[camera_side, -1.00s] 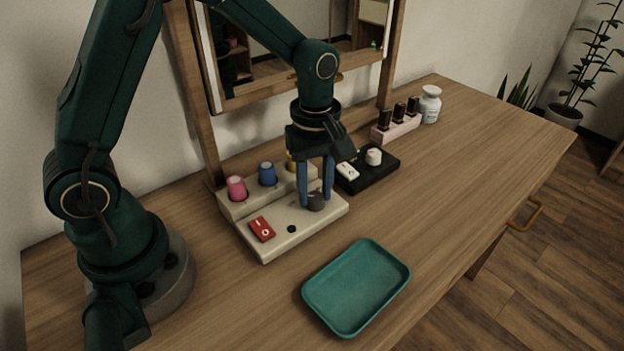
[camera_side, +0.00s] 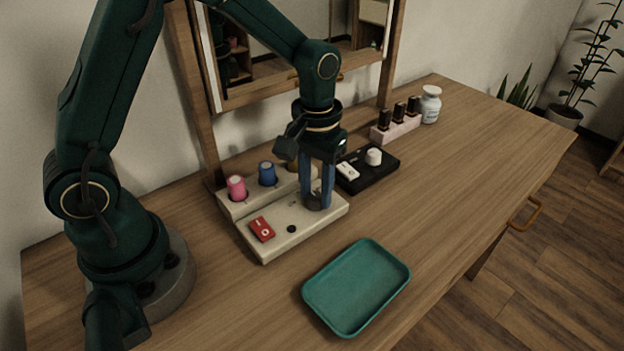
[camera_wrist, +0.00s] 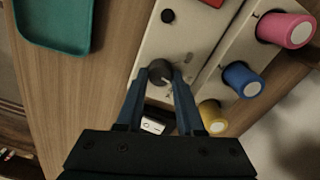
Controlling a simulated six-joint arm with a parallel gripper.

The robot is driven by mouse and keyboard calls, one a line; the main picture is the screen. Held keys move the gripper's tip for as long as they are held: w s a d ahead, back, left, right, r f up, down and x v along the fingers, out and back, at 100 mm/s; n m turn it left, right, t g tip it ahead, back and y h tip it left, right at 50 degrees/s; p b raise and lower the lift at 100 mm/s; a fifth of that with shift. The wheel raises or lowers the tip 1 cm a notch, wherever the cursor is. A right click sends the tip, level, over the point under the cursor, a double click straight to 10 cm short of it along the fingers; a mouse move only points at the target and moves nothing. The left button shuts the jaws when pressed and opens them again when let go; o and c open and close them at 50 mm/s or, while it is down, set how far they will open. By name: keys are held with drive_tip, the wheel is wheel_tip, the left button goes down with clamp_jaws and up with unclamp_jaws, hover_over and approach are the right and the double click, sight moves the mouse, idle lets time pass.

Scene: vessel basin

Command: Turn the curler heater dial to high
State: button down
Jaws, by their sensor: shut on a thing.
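The curler heater (camera_side: 268,249) is a cream stepped box on the table; it also fills the middle of the wrist view (camera_wrist: 203,32). Pink (camera_side: 236,188), blue (camera_side: 267,174) and yellow (camera_wrist: 212,116) rollers stand on its raised back step. Its dark grey dial (camera_wrist: 159,72) is a round knob with a light pointer line, near the box's right end in the side view. My gripper (camera_side: 318,204) points down with its blue fingers shut on the dial, one on each side. In the side view the fingers hide most of the dial. A red rocker switch (camera_side: 262,229) and a small black button (camera_side: 291,229) sit left of it.
A black unit (camera_side: 368,170) with a white switch and white knob stands just behind and right of the heater. A teal tray (camera_side: 356,287) lies in front. A pink bottle rack (camera_side: 396,128) and white jar (camera_side: 430,104) stand farther back. The table's right side is clear.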

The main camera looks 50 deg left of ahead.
sight(317, 196)
drive_tip(key=m, duration=0.4)
drive_tip(key=shift+m, duration=0.3)
drive_tip(key=shift+d+m, duration=0.1)
drive_tip(key=shift+m, duration=1.8)
drive_tip(key=c, duration=0.5)
unclamp_jaws()
drive_tip(key=shift+r, duration=2.6)
